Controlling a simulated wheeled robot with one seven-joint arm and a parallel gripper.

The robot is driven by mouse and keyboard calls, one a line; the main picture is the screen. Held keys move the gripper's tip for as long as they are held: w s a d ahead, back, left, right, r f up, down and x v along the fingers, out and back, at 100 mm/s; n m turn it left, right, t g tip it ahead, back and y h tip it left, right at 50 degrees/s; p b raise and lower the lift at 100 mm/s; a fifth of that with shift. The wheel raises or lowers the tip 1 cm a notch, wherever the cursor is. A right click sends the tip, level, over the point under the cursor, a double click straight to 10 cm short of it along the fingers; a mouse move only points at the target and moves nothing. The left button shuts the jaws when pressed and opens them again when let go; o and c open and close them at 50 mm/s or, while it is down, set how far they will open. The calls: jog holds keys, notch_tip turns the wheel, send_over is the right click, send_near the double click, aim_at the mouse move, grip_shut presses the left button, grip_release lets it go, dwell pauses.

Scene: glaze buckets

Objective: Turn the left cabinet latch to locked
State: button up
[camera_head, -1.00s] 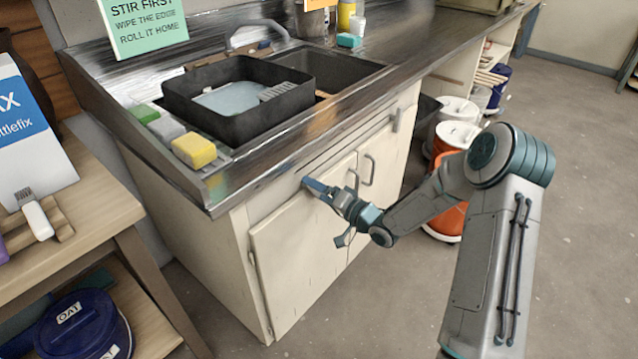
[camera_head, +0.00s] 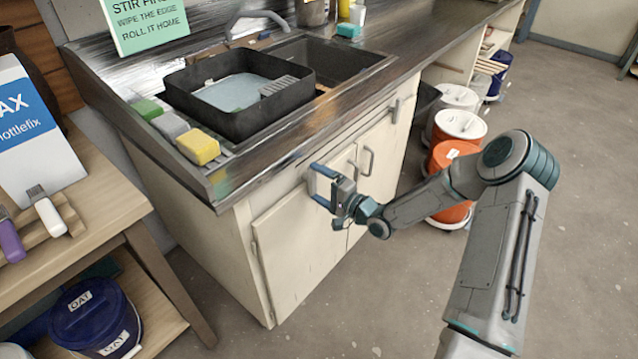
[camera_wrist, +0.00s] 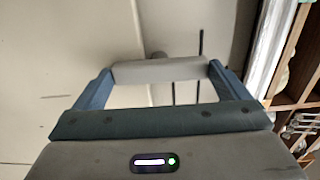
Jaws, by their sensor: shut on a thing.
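The left cabinet latch (camera_wrist: 160,71) is a pale grey bar on the upper front of the cream cabinet (camera_head: 290,243). My gripper (camera_head: 314,183) is at it, with one blue finger above the other in the head view. In the wrist view the two fingers are shut on the ends of the bar, which lies across between them. The counter edge is on the right there, so the bar stands roughly upright on the door. A round pivot shows behind its middle. In the head view my gripper mostly hides the latch.
Another latch (camera_head: 395,110) sits further right below the counter. A dark door handle (camera_head: 368,161) is close to my gripper. The counter edge overhangs just above. Orange buckets (camera_head: 450,160) stand on the floor beyond my arm. The floor in front of the doors is clear.

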dwell(0.3)
jog(key=o, duration=0.6)
jog(key=shift+d, duration=0.15)
jog(key=v, duration=1.3)
jog(key=shift+s+d, duration=0.2)
